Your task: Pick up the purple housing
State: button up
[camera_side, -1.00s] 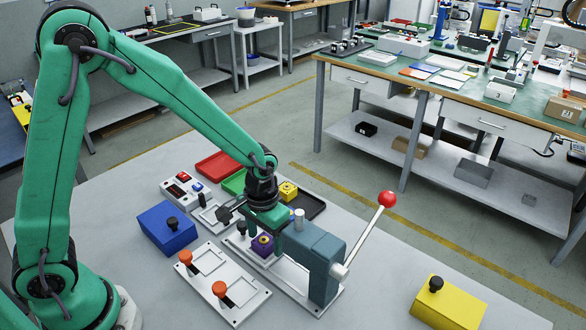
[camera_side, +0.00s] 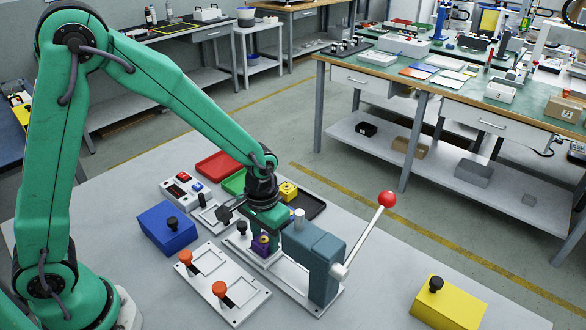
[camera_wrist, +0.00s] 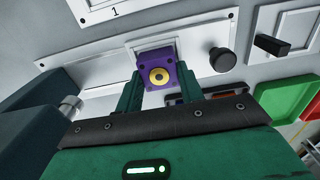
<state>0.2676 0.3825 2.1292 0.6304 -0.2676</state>
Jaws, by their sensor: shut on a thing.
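The purple housing (camera_side: 262,246) is a small block with a yellow ring and dark centre on its top face. In the side view it is partly hidden by my gripper (camera_side: 262,236). In the wrist view the purple housing (camera_wrist: 158,76) sits between the two green fingers of my gripper (camera_wrist: 160,88), which are shut on it from both sides. It is in or just above a square white-framed nest on the metal base plate (camera_wrist: 100,72); I cannot tell whether it touches the nest.
A blue-grey press (camera_side: 313,260) with a red-knobbed lever (camera_side: 387,199) stands close right of my gripper. A fixture plate with orange knobs (camera_side: 222,285) lies in front. A blue block (camera_side: 167,228) is left, red (camera_side: 217,165) and green trays behind, a yellow block (camera_side: 448,303) far right.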

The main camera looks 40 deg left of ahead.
jog(key=shift+r, duration=0.8)
jog(key=r, duration=0.2)
jog(key=d+r, duration=0.1)
jog(key=shift+s, duration=0.35)
jog(key=s+d+r, duration=0.6)
jog(key=s+d, duration=0.1)
jog(key=shift+s+r, duration=0.2)
jog(key=shift+s, duration=0.15)
send_near(266, 242)
jog(key=a, duration=0.6)
jog(key=a+f, duration=0.3)
jog(key=a, duration=1)
jog(key=shift+w+a+f, duration=0.15)
jog(key=shift+w+a, duration=0.15)
jog(key=shift+w, duration=0.05)
jog(key=shift+f, duration=0.15)
